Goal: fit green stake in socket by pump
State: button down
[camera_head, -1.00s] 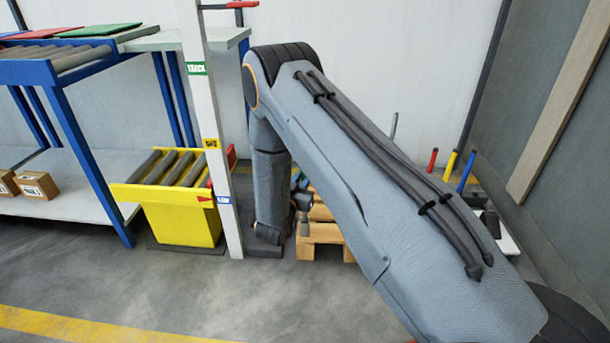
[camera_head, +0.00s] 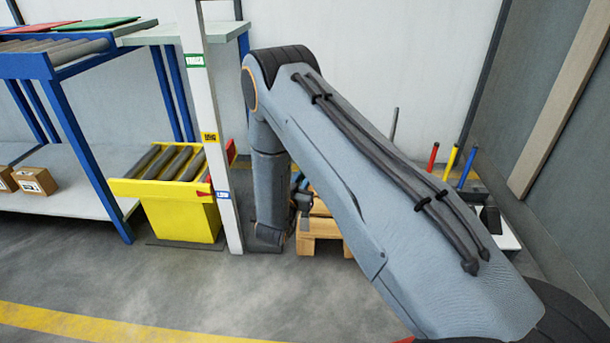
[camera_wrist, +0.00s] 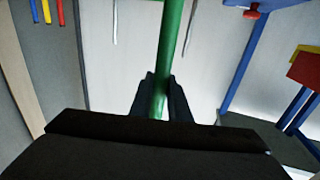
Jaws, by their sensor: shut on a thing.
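In the wrist view my gripper (camera_wrist: 161,88) is shut on a green stake (camera_wrist: 172,42), which runs from between the fingers up past the top edge. In the head view most of my gripper is hidden behind my own arm, and I cannot make out the green stake there. Red (camera_head: 433,156), yellow (camera_head: 450,160) and blue (camera_head: 467,167) stakes stand at the right in the head view, apart from my gripper. I cannot make out the socket or identify the pump.
A wooden pallet (camera_head: 318,228) lies behind my arm. A yellow bin with rollers (camera_head: 182,221) and a white post (camera_head: 217,150) stand left of my arm. A blue-framed roller conveyor (camera_head: 75,125) is farther left. Open floor (camera_head: 150,285) lies in front.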

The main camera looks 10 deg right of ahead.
jog(key=shift+f+b, duration=0.75)
jog(key=shift+f, duration=1)
jog(key=c, duration=1.6)
grip_release()
jog(key=shift+p+v, duration=1.35)
jog(key=shift+v, duration=2.6)
